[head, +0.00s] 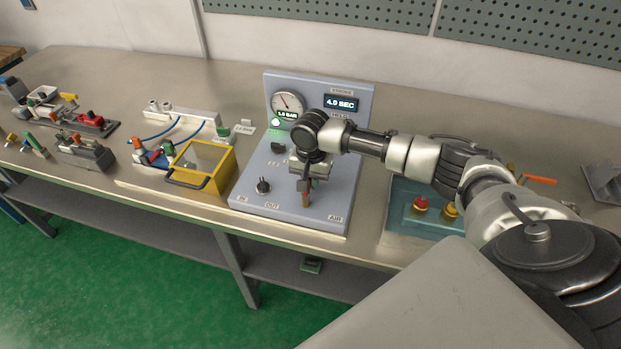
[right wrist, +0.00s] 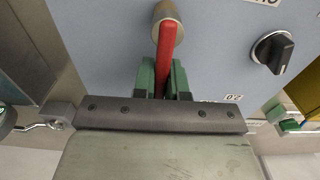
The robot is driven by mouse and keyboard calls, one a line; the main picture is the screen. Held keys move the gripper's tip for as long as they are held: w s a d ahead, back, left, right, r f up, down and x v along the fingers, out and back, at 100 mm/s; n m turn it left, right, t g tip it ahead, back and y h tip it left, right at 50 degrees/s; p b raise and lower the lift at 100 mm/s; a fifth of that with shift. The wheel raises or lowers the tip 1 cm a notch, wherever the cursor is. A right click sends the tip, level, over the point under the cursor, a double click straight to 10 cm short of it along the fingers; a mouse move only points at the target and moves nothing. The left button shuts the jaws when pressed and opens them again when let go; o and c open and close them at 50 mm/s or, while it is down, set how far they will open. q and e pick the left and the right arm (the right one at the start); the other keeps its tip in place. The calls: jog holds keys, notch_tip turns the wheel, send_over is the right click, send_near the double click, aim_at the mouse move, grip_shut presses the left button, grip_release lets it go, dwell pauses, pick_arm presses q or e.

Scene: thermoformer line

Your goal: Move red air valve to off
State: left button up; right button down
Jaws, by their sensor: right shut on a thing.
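The red air valve lever (right wrist: 166,60) fills the middle of the right wrist view, running from a round brass-coloured post (right wrist: 168,14) on the grey-blue panel down between the green fingers. My right gripper (right wrist: 164,80) is shut on this lever. In the head view my right gripper (head: 304,183) points down over the lower part of the control panel (head: 290,221), left of its AIR label. The gripper and wrist hide most of the valve there. The lever's exact setting is hard to tell. My left gripper is not in view.
The panel carries a pressure gauge (head: 287,104), a 4.0 SEC display (head: 341,103) and a black knob (head: 263,186). A yellow-framed box (head: 202,168) stands just left. Several fixtures occupy the bench's left end.

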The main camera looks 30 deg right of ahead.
jog(key=shift+s+d+r+m+p, duration=0.2)
jog(key=shift+m+p, duration=0.3)
jog(key=shift+p, duration=0.55)
jog(key=shift+s+d+m+p, duration=0.1)
jog(key=shift+s+m+p, duration=0.2)
jog(key=shift+m+p, duration=0.65)
jog(key=shift+s+d+p, duration=0.1)
jog(key=shift+p, duration=0.65)
jog(key=shift+f+m, duration=0.2)
jog(key=shift+m, duration=0.15)
jog(key=shift+s, duration=0.1)
